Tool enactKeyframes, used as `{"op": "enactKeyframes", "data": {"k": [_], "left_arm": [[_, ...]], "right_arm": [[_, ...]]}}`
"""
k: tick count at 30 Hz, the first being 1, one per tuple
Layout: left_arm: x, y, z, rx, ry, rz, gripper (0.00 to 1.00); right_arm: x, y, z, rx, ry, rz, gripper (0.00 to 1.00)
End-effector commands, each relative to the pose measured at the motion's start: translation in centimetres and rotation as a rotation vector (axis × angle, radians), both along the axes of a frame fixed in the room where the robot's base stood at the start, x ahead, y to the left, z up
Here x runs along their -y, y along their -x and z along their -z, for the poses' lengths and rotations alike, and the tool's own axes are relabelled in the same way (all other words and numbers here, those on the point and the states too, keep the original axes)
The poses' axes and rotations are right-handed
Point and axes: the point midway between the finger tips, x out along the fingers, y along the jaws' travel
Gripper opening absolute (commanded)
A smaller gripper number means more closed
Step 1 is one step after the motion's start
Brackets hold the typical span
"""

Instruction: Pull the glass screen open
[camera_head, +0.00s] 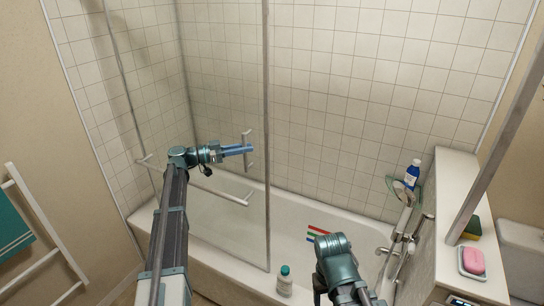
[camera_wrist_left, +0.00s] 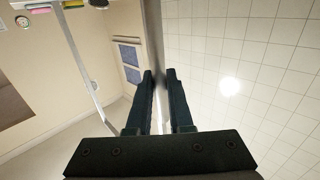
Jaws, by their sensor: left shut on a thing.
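The glass screen (camera_head: 224,90) is a clear framed panel standing along the bathtub's front edge on the left. A short upright grey handle (camera_head: 248,138) sits near its right-hand frame post, and a horizontal bar (camera_head: 218,190) crosses it lower down. My left gripper (camera_head: 247,150) is shut on the upright handle. In the left wrist view its two dark fingers (camera_wrist_left: 160,78) stand on either side of a pale upright bar (camera_wrist_left: 153,30). My right arm shows at the bottom of the head view, but its fingers are out of view.
The bathtub (camera_head: 355,237) lies behind the screen, open on the right. A white bottle with a teal cap (camera_head: 285,284) stands near its front edge. A towel rail (camera_head: 40,225) is at left.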

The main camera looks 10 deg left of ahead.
Motion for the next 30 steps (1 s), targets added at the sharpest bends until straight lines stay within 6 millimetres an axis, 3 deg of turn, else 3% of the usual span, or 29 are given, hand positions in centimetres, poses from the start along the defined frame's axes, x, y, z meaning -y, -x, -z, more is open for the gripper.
{"op": "enactKeyframes", "data": {"k": [1,3,12,21,30], "left_arm": [[-2.5,-1.4,-0.2,0.003,0.007,-0.013,0.00],[-4.8,-2.0,-0.2,0.004,0.007,-0.013,0.00],[-12.1,-4.0,-0.2,0.004,0.007,-0.009,0.00],[-15.4,-4.8,-0.2,0.004,0.007,-0.006,0.00],[-15.9,-4.8,-0.2,0.004,0.007,-0.006,0.00]], "right_arm": [[0.0,0.0,-0.1,0.000,0.000,0.000,0.64],[0.0,0.0,-0.1,0.000,0.000,0.000,0.64],[0.0,0.0,-0.1,0.000,0.000,0.000,0.64],[0.0,0.0,-0.1,0.000,0.000,0.000,0.64],[0.0,0.0,-0.1,0.000,0.000,0.000,0.64]]}}
